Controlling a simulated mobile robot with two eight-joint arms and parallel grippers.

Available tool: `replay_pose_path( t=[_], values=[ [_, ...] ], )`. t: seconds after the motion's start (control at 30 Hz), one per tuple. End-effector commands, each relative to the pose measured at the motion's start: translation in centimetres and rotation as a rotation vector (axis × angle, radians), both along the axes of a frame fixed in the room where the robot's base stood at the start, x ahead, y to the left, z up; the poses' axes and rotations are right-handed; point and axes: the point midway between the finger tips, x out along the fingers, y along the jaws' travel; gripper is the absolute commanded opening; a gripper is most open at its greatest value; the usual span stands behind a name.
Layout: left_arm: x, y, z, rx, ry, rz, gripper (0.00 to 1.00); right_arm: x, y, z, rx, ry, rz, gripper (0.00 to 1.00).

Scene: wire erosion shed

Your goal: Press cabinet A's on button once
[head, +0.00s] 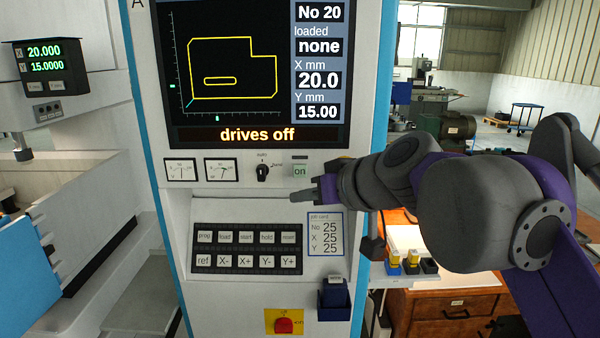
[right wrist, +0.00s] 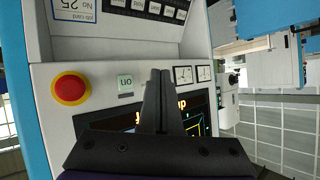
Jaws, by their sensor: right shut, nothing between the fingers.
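Cabinet A's on button (head: 300,170) is a pale square key with green lettering on the panel under the screen. It also shows in the right wrist view (right wrist: 125,83), upside down. The screen (head: 235,75) reads "drives off". My right gripper (head: 296,197) is shut and empty, its tips just below the on button in the head view. In the right wrist view the shut fingers (right wrist: 158,85) stand beside the button, not over it. I cannot tell how far the tips are from the panel. My left gripper is not in view.
A red mushroom button (right wrist: 71,88) sits beside the on button. A rotary selector (head: 262,172) and two dials are on its other side. A keypad (head: 245,250) lies below, with a red knob (head: 284,326) on yellow lower down. A wooden bench (head: 455,310) stands right.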

Motion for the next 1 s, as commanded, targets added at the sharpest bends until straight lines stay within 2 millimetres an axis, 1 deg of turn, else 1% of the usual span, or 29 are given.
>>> replay_pose_path(
  t=[0.17,0.27,0.57,0.7,0.83,1.0],
  values=[
    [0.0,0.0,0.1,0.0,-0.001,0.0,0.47,0.8,0.0,0.0,-0.001,0.0,-0.001,0.0],
    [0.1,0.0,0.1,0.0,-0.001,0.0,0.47,2.0,0.0,0.0,0.0,0.0,-0.001,0.0],
    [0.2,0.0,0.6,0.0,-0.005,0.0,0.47,6.2,0.0,0.0,0.001,0.001,0.0,0.0],
    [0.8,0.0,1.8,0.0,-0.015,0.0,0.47,7.7,0.0,0.3,0.001,-0.002,-0.001,0.0],
    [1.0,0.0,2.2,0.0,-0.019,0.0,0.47,8.5,0.0,0.2,0.0,-0.001,-0.001,0.0],
    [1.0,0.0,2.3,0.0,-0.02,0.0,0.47,8.8,0.0,0.0,0.0,0.001,-0.001,0.0]
  ],
)
